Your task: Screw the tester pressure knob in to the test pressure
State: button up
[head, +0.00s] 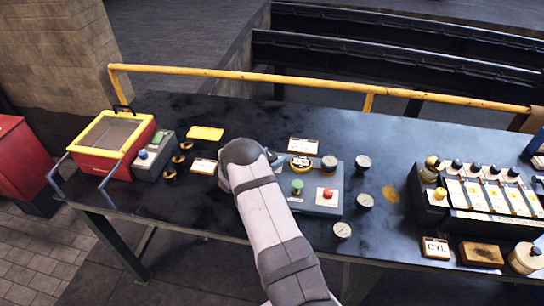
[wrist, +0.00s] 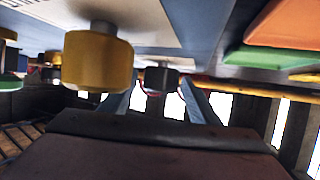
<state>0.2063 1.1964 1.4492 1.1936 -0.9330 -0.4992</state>
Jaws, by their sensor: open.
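In the wrist view, which looks upside down, my gripper (wrist: 162,88) is open. A dark knob (wrist: 160,78) shows between or beyond its two blue-grey fingers; contact cannot be told. A larger yellow knob (wrist: 98,62) is nearer, to the left. I cannot tell which is the pressure knob.
A red box with a yellow rim (head: 90,155) and a grey button box (head: 153,160) stand left. Loose gauges (head: 364,200) lie right of the panel. A rack with yellow knobs (head: 470,225) stands further right. A yellow rail (head: 300,82) runs behind.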

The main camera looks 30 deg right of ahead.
jog(key=c, duration=1.1)
jog(key=shift+o, duration=0.2)
jog(key=shift+f+b, duration=0.1)
jog(key=shift+b, duration=0.35)
jog(key=shift+f+m+g+h+b, duration=0.15)
jog(key=shift+m+g+h+b, duration=0.25)
jog(key=shift+m+g+b, duration=0.7)
jog(key=m+g+b, duration=0.1)
jog(key=b, duration=0.2)
jog(key=shift+g, duration=0.4)
jog(key=m+g+b, duration=0.1)
jog(key=m+b, duration=0.1)
jog(key=b, duration=0.2)
jog(key=shift+g, duration=0.4)
jog(key=shift+g+b, duration=0.3)
jog(key=shift+b, duration=0.3)
jog(key=shift+s+r+m+g+b, duration=0.1)
jog(key=shift+r+m+g+b, duration=0.2)
jog(key=shift+m+b, duration=0.35)
